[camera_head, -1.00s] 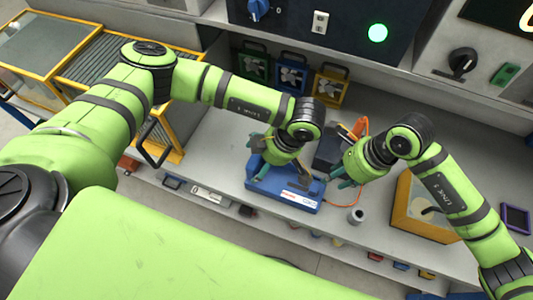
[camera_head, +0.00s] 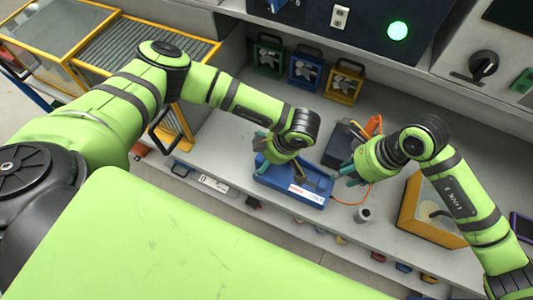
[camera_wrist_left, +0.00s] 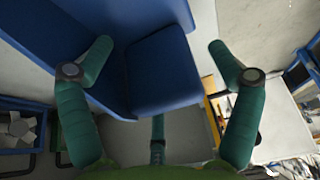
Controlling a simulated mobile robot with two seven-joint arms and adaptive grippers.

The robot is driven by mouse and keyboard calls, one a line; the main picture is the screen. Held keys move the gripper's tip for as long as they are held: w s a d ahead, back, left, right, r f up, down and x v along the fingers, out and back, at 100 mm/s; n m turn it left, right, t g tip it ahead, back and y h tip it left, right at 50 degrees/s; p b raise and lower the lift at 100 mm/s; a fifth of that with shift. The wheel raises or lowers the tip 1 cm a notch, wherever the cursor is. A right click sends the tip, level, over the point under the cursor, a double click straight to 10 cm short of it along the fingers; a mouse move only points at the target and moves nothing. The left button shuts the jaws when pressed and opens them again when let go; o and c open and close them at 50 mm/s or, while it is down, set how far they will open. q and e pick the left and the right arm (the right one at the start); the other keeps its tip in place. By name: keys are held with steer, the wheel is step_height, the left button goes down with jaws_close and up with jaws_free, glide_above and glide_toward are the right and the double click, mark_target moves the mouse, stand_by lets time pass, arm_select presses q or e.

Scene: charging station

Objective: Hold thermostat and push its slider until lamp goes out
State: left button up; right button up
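A blue box with a white label (camera_head: 306,194), seemingly the thermostat, lies on the grey bench near its front edge. I cannot make out its slider. My left gripper (camera_head: 272,168) is over the box's left part. In the left wrist view its two teal fingers (camera_wrist_left: 160,82) are spread wide, with a raised blue block (camera_wrist_left: 163,68) beyond and between them; contact is not clear. My right gripper (camera_head: 344,174) is just right of the box, fingers pointing at it; their gap is too small to judge. The lamp (camera_head: 398,31) on the back panel is lit green.
A dark box (camera_head: 338,148) and an orange tool (camera_head: 373,125) with an orange cable are behind the right gripper. A grey cylinder (camera_head: 363,214) stands near the front edge. A yellow-framed case (camera_head: 420,218) is at right. Fan units (camera_head: 304,68) line the back.

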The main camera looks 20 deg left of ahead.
mark_target(329, 192)
arm_select(q)
steer(key=c, duration=1.4)
arm_select(e)
jaws_close()
arm_select(q)
steer(key=shift+s, duration=0.1)
steer(key=shift+f, duration=0.1)
steer(key=shift+s, duration=0.15)
arm_select(e)
steer(key=shift+s+a+f+m+t+h, duration=0.1)
steer(key=shift+f+m, duration=1.6)
steer(key=shift+m, duration=1.75)
steer(key=shift+s+a+f+m+t+h, duration=0.15)
steer(key=shift+f+m, duration=1.6)
steer(key=shift+m, duration=1.65)
steer(key=shift+s+f+m+t+h, duration=0.1)
steer(key=shift+f+m, duration=1.6)
steer(key=shift+m, duration=1.75)
